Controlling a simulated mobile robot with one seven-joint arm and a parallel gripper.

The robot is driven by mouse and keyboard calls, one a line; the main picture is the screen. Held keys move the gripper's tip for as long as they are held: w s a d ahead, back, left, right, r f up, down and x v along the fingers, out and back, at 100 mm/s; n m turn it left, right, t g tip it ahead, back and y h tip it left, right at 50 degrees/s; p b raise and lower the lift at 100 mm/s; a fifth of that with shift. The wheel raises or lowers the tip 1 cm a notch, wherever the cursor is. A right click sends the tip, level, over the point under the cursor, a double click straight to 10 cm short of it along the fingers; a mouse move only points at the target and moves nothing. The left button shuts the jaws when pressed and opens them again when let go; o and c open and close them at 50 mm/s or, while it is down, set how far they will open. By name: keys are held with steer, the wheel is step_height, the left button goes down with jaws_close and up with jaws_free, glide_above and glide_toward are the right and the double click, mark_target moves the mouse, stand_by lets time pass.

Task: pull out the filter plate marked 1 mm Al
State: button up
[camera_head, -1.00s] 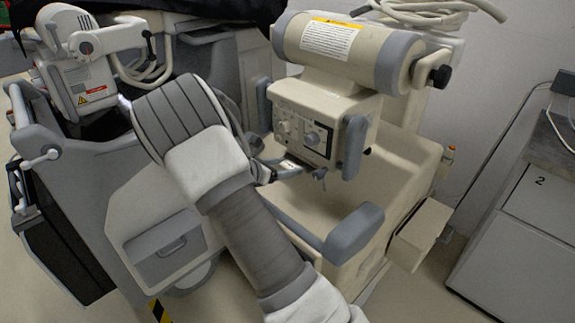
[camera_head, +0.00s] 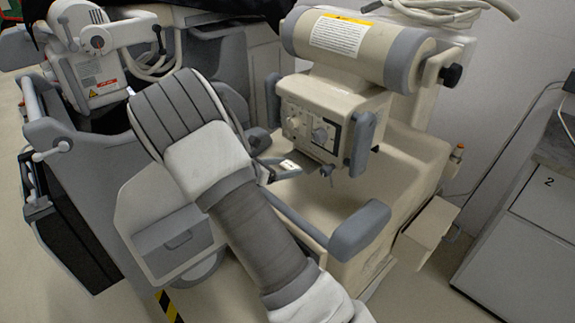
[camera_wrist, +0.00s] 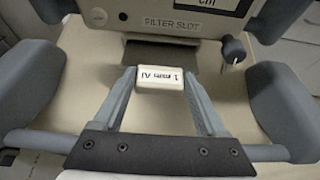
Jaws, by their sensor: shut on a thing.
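The filter plate's pale tab marked "1 mm Al" (camera_wrist: 168,80) sits between my fingertips in the wrist view, its lettering upside down. My gripper (camera_wrist: 160,77) is shut on this tab from both sides. Behind the tab, a dark grey band runs under the collimator face labelled "FILTER SLOT" (camera_wrist: 172,24); I cannot tell how much of it is plate and how much is slot. In the head view, my gripper (camera_head: 282,168) is low in front of the cream collimator housing (camera_head: 335,108), and my arm hides part of it.
Grey handles (camera_wrist: 285,110) flank the slot on both sides, and a dark knob (camera_wrist: 233,50) is right of it. A grey bumper (camera_head: 358,230) lies right of my forearm. A cabinet marked 2 (camera_head: 540,205) is at right.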

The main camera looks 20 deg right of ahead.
steer(key=shift+s+a+p, duration=0.2)
steer(key=shift+s+a, duration=0.15)
steer(key=shift+a, duration=0.55)
steer(key=shift+s+a+p, duration=0.25)
steer(key=shift+s+a, duration=0.05)
steer(key=shift+a, duration=0.6)
steer(key=shift+s+a+p, duration=0.2)
steer(key=shift+s+a, duration=0.15)
steer(key=shift+a, duration=0.55)
steer(key=shift+a, duration=0.25)
